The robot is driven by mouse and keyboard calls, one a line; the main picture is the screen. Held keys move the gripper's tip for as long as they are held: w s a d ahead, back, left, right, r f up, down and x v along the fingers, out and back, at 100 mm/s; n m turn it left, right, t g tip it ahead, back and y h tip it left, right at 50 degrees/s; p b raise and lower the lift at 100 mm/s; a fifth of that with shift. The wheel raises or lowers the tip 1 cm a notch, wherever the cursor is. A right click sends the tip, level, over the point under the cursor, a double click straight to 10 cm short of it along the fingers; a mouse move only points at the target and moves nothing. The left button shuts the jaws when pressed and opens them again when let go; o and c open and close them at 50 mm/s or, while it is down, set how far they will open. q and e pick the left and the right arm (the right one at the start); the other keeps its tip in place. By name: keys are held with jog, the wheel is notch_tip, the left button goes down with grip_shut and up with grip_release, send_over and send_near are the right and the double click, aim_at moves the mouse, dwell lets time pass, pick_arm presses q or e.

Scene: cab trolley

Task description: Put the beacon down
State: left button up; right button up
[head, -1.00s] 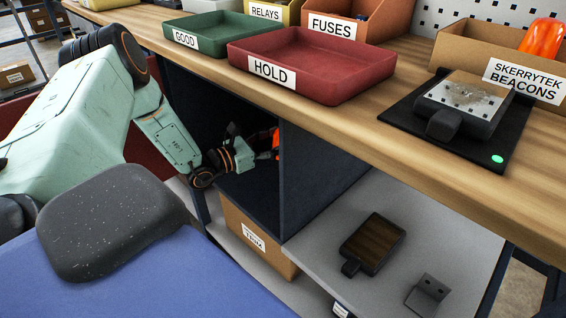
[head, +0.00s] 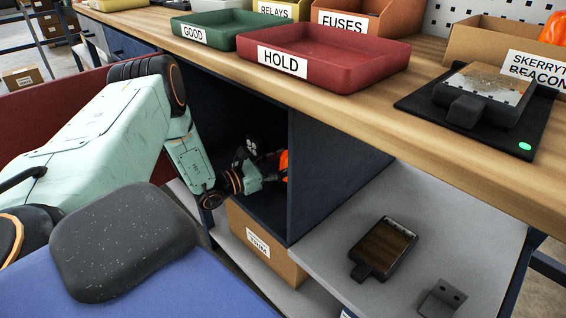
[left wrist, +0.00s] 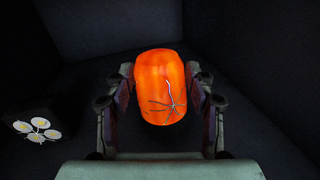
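The beacon (left wrist: 159,85) is an orange rounded cylinder with a dark, crack-like star mark on its side. It also shows as a small orange patch in the head view (head: 284,165). My left gripper (head: 274,167) reaches into the dark compartment (head: 330,175) under the bench. In the left wrist view its two fingers lie along both sides of the beacon and appear to touch it near the tips. The beacon's underside is hard to see, so I cannot tell whether it rests on the compartment floor. My right gripper is not in view.
A dark block with several pale discs (left wrist: 38,129) stands left of the beacon in the compartment. The compartment's side walls are close. The red HOLD tray (head: 335,65), green GOOD tray (head: 215,42) and a dark device on a pad (head: 482,98) are on the bench above.

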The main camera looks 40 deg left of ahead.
pick_arm(q)
jog(key=o, duration=0.5)
jog(key=shift+s+r, duration=0.1)
jog(key=shift+s, duration=0.05)
jog(key=p+v, duration=0.3)
jog(key=v, duration=0.7)
jog(key=shift+s+a+r, duration=0.1)
jog(key=shift+s, duration=0.1)
jog(key=shift+s+a, duration=0.1)
jog(key=shift+s, duration=0.55)
